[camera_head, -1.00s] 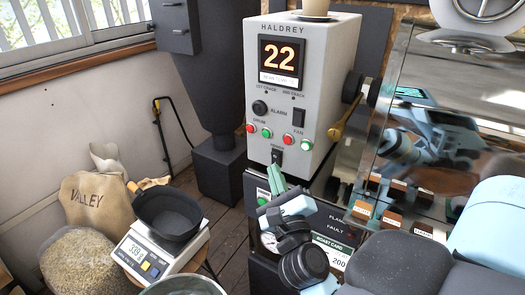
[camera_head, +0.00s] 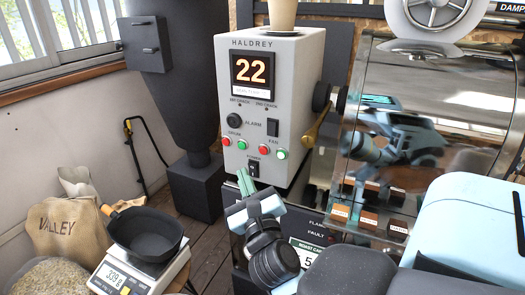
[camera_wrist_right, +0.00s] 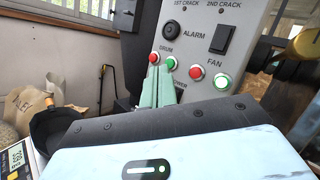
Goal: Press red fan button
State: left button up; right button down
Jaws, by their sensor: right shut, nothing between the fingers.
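The red fan button (camera_head: 265,149) is on the lower front of the white HALDREY control box (camera_head: 262,110), left of the green fan button (camera_head: 282,154). In the right wrist view the red fan button (camera_wrist_right: 195,72) is in plain sight, right of the fingertips. My right gripper (camera_head: 244,178) is shut and empty, with its green fingers pointing up below the button row. In the wrist view its fingers (camera_wrist_right: 158,82) overlap the panel just below the drum buttons; I see no contact with the red fan button. My left gripper is not in view.
A red drum button (camera_head: 226,141) and green drum button (camera_head: 241,144) sit left of the fan pair. The power switch (camera_head: 253,169) is just below. A brass-coloured handle (camera_head: 314,130) sticks out right of the box. A black pan (camera_head: 146,232) rests on a scale at lower left.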

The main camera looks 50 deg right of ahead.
aim_at(263, 150)
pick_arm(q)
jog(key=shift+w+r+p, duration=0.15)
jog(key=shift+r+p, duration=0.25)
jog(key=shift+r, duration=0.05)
pick_arm(e)
jog(key=d, duration=0.2)
jog(key=w+d, duration=0.1)
jog(key=d, duration=0.1)
jog(key=w+d, duration=0.1)
jog(key=d, duration=0.2)
jog(key=shift+d, duration=0.1)
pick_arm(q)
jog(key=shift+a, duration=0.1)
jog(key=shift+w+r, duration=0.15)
pick_arm(e)
jog(key=shift+w+d+r, duration=0.1)
jog(key=shift+d, duration=0.1)
dwell(1.2)
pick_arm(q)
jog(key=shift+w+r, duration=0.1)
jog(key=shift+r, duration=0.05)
pick_arm(e)
jog(key=shift+w+d, duration=0.1)
jog(key=shift+d, duration=0.15)
